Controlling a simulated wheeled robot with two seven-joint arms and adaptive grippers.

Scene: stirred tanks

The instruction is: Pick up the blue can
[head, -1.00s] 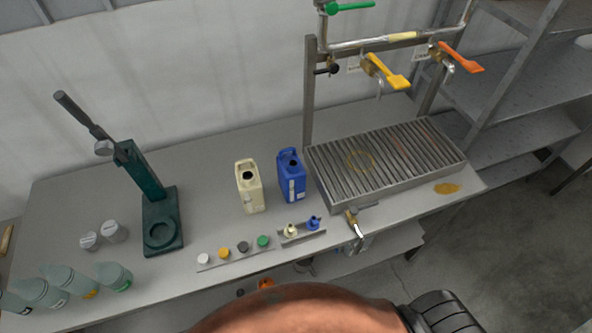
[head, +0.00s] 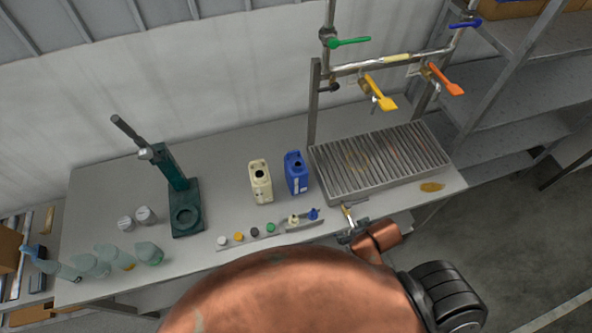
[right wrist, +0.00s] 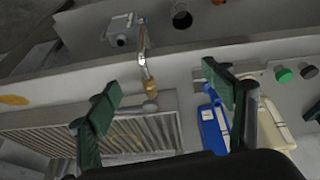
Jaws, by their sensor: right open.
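The blue can (head: 296,173) stands upright on the grey bench, just right of a cream can (head: 260,182) and left of the slatted drain rack. In the right wrist view the blue can (right wrist: 211,128) is partly hidden behind the right-hand finger. My right gripper (right wrist: 160,85) is open and empty, its green fingers spread wide. The blue can lies beside the right-hand finger, and the rack and brass valve show between the fingers. Contact with the can cannot be told. My left gripper is not in view.
The drain rack (head: 378,163) has a drain valve (head: 347,213) at its front. A row of small caps (head: 254,232) lies in front of the cans. A green press stand (head: 186,210) and several bottles are at left. Coloured tap levers hang above the rack.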

